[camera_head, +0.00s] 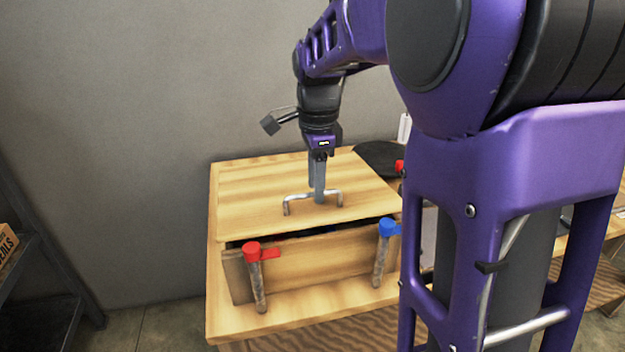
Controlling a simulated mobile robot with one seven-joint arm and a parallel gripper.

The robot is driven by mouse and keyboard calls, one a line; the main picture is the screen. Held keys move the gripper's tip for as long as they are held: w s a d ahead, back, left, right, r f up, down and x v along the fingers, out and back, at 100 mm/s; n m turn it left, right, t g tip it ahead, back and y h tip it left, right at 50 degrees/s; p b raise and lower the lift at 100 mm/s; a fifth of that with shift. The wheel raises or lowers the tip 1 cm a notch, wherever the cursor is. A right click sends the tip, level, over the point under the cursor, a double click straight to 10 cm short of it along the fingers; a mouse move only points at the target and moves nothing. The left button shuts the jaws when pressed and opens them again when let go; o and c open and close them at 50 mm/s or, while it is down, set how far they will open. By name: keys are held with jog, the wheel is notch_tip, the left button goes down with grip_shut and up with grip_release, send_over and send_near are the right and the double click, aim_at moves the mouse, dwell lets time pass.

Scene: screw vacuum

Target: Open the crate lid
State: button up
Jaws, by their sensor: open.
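The wooden crate (318,262) stands on a wooden table, with its front wall facing me. Its light wooden lid (268,203) lies over the top, with a dark gap showing between the lid's front edge and the front wall. A metal bar handle (287,205) is fixed on the lid near its front edge. My gripper (319,198) points down from above at the middle of the handle. It is open, with its fingers at the bar; whether they touch it cannot be told from this view.
A dark round object (378,157) lies behind at the right. A dark shelf (40,285) stands at the left. My arm hides much of the right side.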

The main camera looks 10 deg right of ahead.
grip_shut()
jog(key=shift+r, duration=0.1)
dwell(1.2)
